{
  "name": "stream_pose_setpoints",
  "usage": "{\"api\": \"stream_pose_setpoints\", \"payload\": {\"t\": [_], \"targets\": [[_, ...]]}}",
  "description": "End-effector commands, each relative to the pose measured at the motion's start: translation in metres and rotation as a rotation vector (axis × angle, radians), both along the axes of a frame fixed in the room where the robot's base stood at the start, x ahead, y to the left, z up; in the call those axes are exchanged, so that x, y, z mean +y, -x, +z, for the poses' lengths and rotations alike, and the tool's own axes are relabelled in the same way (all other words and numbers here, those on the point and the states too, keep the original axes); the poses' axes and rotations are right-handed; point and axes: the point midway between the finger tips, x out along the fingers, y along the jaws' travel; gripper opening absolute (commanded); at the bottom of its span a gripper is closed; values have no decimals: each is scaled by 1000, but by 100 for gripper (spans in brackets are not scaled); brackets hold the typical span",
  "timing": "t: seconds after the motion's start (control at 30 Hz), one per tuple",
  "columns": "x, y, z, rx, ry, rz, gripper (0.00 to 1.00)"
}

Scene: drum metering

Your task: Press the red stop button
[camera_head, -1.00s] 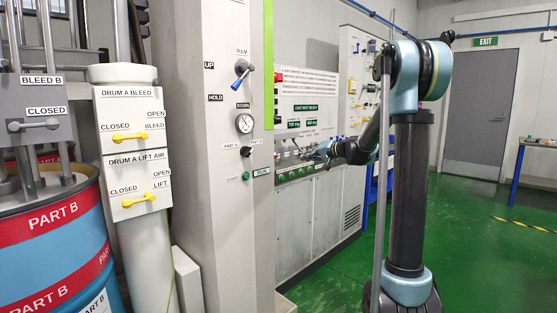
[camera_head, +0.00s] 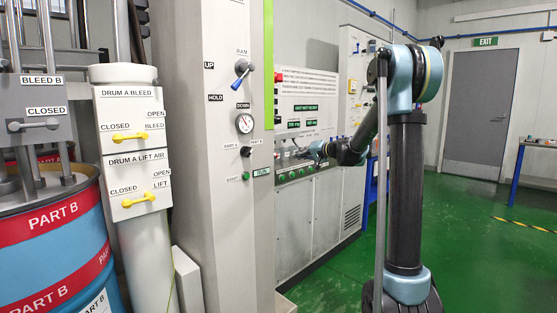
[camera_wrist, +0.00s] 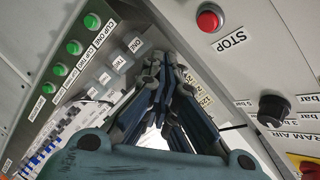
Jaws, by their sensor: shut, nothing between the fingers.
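In the head view my gripper (camera_head: 317,151) is small, in front of the grey control cabinet, and the stop button cannot be made out.
Several green buttons (camera_wrist: 74,47) line the panel at left in the wrist view. A black knob (camera_wrist: 271,110) labelled RAM AIR is at right, with a red-and-yellow switch (camera_wrist: 308,165) below. In the head view a pillar (camera_head: 219,200) stands left of the cabinet (camera_head: 310,225).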

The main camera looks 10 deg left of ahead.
Motion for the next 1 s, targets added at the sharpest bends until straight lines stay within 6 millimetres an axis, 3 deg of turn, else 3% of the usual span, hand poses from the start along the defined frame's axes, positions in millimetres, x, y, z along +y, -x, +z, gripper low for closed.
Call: {"api": "stream_pose_setpoints", "payload": {"t": [0.43, 1.0], "targets": [[46, 6, 0, 0, 0, 0, 0], [53, 7, 0, 0, 0, -1, 0]]}}
